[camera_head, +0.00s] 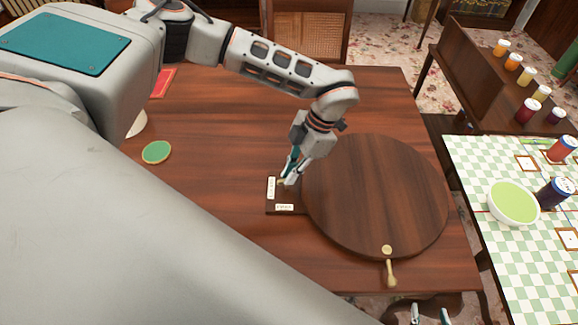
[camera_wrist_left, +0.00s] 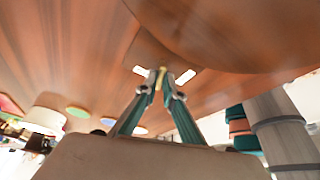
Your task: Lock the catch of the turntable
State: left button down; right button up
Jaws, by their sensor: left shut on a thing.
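The turntable (camera_head: 375,190) is a round dark-wood disc on the table, with a brass knob and handle (camera_head: 391,274) at its front edge. A small dark block (camera_head: 300,209) with two pale labels sits at its left edge. My left gripper (camera_head: 287,181) is over this block, its fingers shut on a small yellowish piece, apparently the catch lever; the left wrist view shows the lever (camera_wrist_left: 161,76) between the fingertips, with the labels on either side. The lettering is too small to read. My right gripper (camera_head: 430,316) shows at the bottom edge, fingertips apart, with nothing visible between them.
A green round coaster (camera_head: 157,152) lies on the wooden table (camera_head: 220,130) at left, and a red item (camera_head: 163,82) behind it. A checkered table (camera_head: 490,190) with a green bowl (camera_head: 513,203) and cans stands at right. Table wood left of the block is clear.

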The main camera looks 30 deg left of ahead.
pick_arm(q)
jog(key=m+p, duration=0.1)
jog(key=m, duration=0.2)
jog(key=shift+s+d+r+t+y, duration=0.1)
jog(key=shift+t+y, duration=0.3)
jog(key=shift+m+p, duration=0.5)
jog(key=shift+s+m, duration=0.1)
jog(key=shift+m, duration=0.2)
jog(key=c, duration=2.2)
grip_release()
jog(key=shift+o, duration=0.2)
